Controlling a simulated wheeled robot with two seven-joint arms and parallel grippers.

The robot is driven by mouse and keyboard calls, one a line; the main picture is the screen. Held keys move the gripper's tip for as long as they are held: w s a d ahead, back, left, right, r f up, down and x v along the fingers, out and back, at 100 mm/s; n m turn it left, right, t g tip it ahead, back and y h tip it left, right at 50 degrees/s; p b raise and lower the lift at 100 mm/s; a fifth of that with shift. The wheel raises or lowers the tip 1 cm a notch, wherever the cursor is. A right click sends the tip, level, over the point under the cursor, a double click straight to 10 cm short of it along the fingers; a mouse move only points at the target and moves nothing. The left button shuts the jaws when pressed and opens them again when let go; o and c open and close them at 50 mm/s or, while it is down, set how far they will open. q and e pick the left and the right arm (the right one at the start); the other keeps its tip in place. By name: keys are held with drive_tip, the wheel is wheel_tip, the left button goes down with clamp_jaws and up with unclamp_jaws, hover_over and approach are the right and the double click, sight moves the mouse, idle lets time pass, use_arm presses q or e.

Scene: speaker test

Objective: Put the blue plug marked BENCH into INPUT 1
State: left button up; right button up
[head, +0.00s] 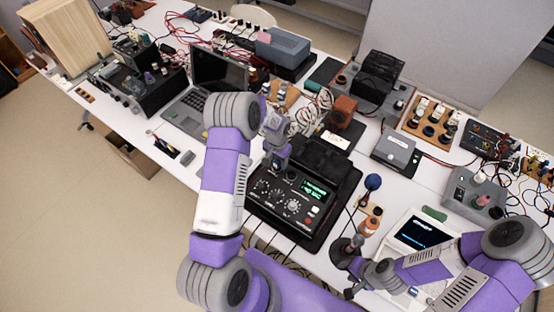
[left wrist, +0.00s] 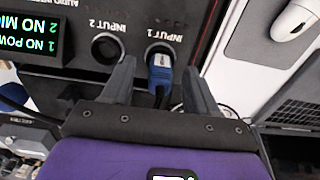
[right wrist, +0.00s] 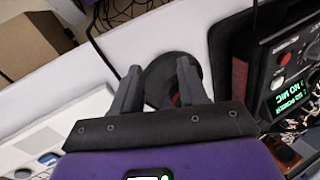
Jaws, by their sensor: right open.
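The blue plug (left wrist: 160,72) sits in the round socket INPUT 1 (left wrist: 160,48) on the black audio unit (left wrist: 215,12), in the left wrist view. A dark cable hangs from it, and no BENCH marking is readable. INPUT 2 (left wrist: 106,48) beside it is empty. My left gripper (left wrist: 158,82) is open, its fingers on either side of the plug with gaps. In the head view the audio unit (head: 262,208) stands by my left gripper (head: 281,160); the plug is hidden there. My right gripper (right wrist: 158,80) is open and empty, near a round black base (right wrist: 168,72).
The unit's display (left wrist: 28,38) reads NO POWER and NO MIC. A blue-topped stand (head: 373,182) and a white-framed screen device (head: 420,232) stand right of the unit. An open laptop (head: 218,72) and tangled cables crowd the back. Bare table shows at the front left.

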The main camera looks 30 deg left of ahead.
use_arm(q)
drive_tip(key=shift+r, duration=0.1)
wheel_tip(320, 180, up, 7)
drive_tip(key=shift+r, duration=0.2)
idle(0.4)
